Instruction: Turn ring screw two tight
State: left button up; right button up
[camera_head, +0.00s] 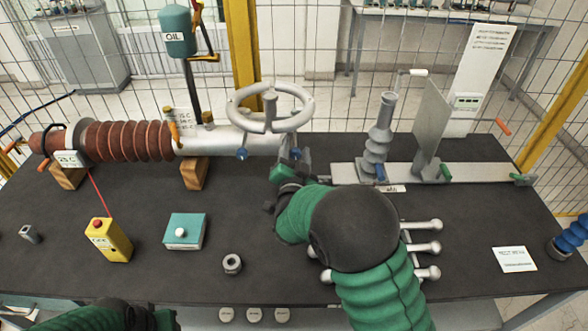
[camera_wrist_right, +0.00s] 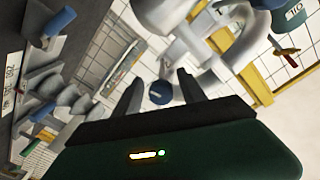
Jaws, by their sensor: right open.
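A large grey ring (camera_head: 270,108) is mounted at the right end of the horizontal bushing (camera_head: 225,141). A blue-headed ring screw (camera_head: 242,154) shows under its left side. Another blue screw head (camera_head: 296,153) shows under its right side, beside my right gripper (camera_head: 290,160). In the right wrist view, a blue screw head (camera_wrist_right: 160,93) lies between the two dark open fingers of my right gripper (camera_wrist_right: 162,90). The fingers flank it with a gap; contact cannot be told. My left arm shows at the bottom left, but its gripper fingers are out of view.
Right of the ring stand a grey ribbed insulator (camera_head: 378,140) and an upright plate (camera_head: 432,125). A yellow control box (camera_head: 108,240), teal box (camera_head: 184,231) and nut (camera_head: 232,263) lie on the dark table. An oil tank (camera_head: 178,32) stands behind.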

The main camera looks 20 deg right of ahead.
jog(key=b+v, duration=0.1)
jog(key=v, duration=1.4)
jog(key=shift+s+f+b, duration=0.15)
jog(key=shift+b, duration=0.15)
jog(key=shift+a, duration=0.1)
